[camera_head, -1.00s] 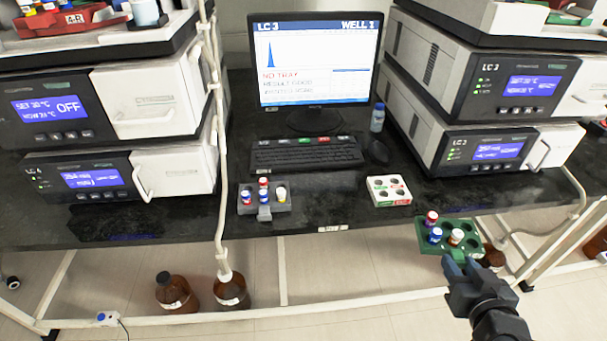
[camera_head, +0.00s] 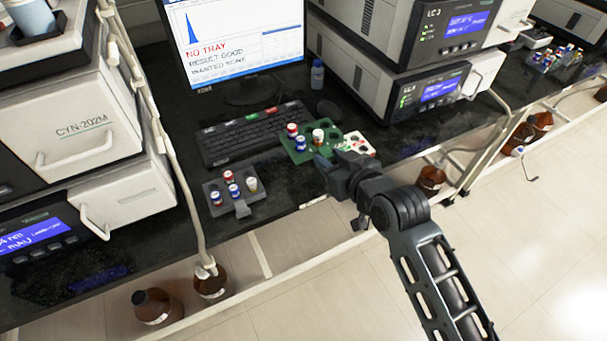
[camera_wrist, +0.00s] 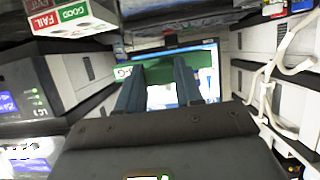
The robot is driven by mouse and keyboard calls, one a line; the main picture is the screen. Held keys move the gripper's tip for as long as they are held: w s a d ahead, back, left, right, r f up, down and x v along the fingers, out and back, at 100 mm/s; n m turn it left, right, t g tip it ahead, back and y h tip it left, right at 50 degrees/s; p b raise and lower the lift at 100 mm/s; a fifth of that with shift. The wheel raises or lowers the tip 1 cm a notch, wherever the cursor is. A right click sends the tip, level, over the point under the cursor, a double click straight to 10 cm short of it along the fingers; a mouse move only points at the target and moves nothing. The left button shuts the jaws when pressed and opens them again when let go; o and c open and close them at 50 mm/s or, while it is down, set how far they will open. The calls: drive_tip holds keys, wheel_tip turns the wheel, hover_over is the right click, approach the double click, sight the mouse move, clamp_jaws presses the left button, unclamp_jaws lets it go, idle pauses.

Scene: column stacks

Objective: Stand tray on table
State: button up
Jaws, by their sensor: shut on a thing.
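My gripper (camera_head: 326,168) is shut on the near edge of a green tray (camera_head: 306,157). The tray is over the black table (camera_head: 280,180), between the keyboard and the white rack. It looks roughly level and carries a red-capped, a blue-capped and a white-capped vial, with empty wells at its right. I cannot tell whether its underside touches the table. In the wrist view, the two fingers (camera_wrist: 160,88) have the green tray (camera_wrist: 205,76) between and beyond them.
A grey rack (camera_head: 215,192) with capped vials stands left of the tray. A white rack (camera_head: 368,150), partly hidden, is close at its right. The keyboard (camera_head: 235,140) and monitor (camera_head: 245,50) are behind. Some bare table lies between the grey rack and tray.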

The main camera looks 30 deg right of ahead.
sight(308, 189)
drive_tip(key=a+f, duration=0.1)
drive_tip(key=w+a+f, duration=0.1)
drive_tip(key=w+a, duration=0.1)
drive_tip(key=a, duration=0.1)
drive_tip(key=shift+w+f, duration=0.25)
drive_tip(key=shift+f, duration=0.15)
wheel_tip(308, 189, down, 4)
drive_tip(key=shift+f, duration=0.1)
drive_tip(key=shift+f, duration=0.4)
drive_tip(key=shift+f, duration=0.2)
drive_tip(key=o, duration=1.1)
drive_tip(key=shift+c, duration=0.2)
drive_tip(key=shift+r, duration=0.1)
